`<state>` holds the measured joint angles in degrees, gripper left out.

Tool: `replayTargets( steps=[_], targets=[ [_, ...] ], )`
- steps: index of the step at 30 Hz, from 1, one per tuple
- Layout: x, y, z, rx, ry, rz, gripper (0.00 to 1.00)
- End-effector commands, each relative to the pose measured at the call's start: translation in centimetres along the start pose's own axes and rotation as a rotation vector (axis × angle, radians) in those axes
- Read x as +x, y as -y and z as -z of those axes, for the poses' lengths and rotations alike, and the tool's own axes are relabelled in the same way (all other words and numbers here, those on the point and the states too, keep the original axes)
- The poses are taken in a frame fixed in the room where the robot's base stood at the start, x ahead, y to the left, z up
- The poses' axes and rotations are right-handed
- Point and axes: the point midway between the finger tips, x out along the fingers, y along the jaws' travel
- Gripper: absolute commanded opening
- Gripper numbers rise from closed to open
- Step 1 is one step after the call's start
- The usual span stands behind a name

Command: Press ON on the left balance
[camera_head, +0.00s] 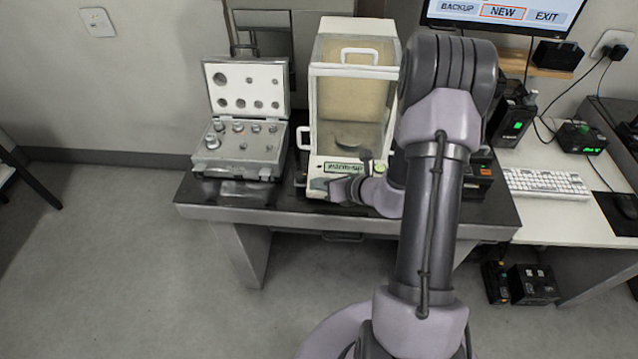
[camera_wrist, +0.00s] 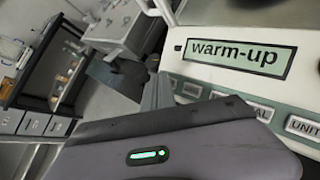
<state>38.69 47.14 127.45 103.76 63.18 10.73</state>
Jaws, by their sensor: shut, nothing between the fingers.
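The balance (camera_head: 353,50) is a white-framed glass box on the dark table, with its control panel at the front. Its display reads "warm-up" in the wrist view (camera_wrist: 237,57). Below the display are keys; one is labelled UNIT (camera_wrist: 304,126), and another label is partly covered and ends in "AL". I cannot make out an ON label; part of the key row is hidden behind my gripper. My gripper (camera_head: 366,156) is shut and empty, right at the front panel. I cannot tell whether a fingertip touches a key. A round green spot (camera_head: 380,168) shows at the panel's right.
An open case of metal weights (camera_head: 248,112) stands left of the balance on the dark table (camera_head: 205,192). A white keyboard (camera_head: 546,184) lies on the desk to the right. A monitor (camera_head: 505,12) hangs above.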

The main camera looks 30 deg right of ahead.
Motion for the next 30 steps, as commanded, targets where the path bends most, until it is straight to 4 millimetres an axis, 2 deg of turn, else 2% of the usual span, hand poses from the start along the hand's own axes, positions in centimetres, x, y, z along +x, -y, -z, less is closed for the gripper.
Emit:
replayTargets(
  steps=[5,17,30],
  targets=[
    [-0.8,-0.5,-0.7,0.000,0.001,0.000,0.00],
    [-1.1,-0.8,-0.9,0.000,0.001,0.000,0.00],
    [-4.1,-3.0,-3.2,0.000,0.001,0.000,0.00]
  ],
)
